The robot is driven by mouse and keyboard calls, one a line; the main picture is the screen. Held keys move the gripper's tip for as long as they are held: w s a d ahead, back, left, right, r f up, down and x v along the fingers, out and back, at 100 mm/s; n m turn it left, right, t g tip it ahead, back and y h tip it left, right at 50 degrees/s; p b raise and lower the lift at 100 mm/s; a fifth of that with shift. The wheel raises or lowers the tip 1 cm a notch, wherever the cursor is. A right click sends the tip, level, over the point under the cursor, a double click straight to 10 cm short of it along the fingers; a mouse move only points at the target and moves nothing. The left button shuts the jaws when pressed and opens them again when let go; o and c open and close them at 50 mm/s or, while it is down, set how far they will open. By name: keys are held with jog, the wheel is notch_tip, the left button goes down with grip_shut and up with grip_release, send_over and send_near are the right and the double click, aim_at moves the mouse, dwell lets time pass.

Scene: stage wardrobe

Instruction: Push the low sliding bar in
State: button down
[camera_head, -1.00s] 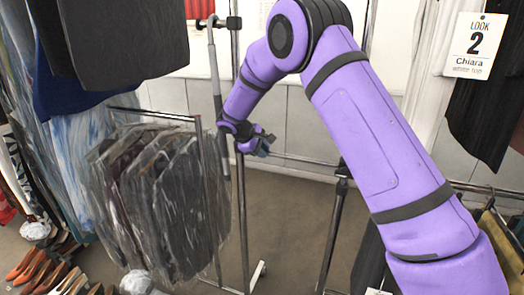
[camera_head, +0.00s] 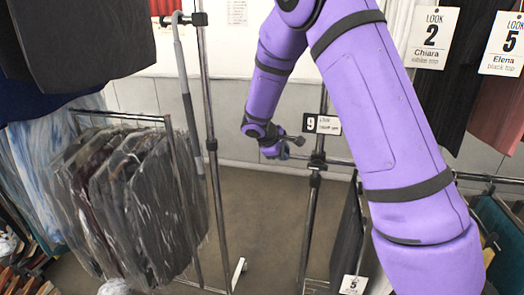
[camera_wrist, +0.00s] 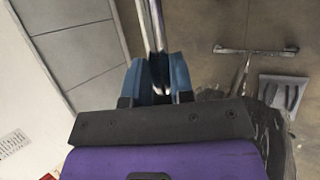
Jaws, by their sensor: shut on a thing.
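The low sliding bar is a thin chrome tube (camera_head: 342,161) running level across the rack's upright post, low in the head view. My gripper (camera_head: 290,147) is at the bar's left end, a short way left of the post's clamp (camera_head: 317,161). In the wrist view the blue fingers of my gripper (camera_wrist: 160,78) are shut around the chrome bar (camera_wrist: 152,25), which runs away between them toward the top. The bar's far end is out of that view.
A rail (camera_head: 115,115) of plastic-covered garments (camera_head: 130,205) stands at left. A tall chrome post (camera_head: 210,130) stands between it and my gripper. Dark clothes with look tags (camera_head: 502,45) hang at right. The floor (camera_head: 262,210) between the posts is clear.

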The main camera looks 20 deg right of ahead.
aim_at(296, 155)
jog(key=shift+s+d, duration=0.65)
jog(key=shift+d, duration=0.2)
jog(key=shift+s+d, duration=0.6)
jog(key=shift+d, duration=0.25)
jog(key=c, duration=1)
grip_release()
jog(key=v, duration=1.1)
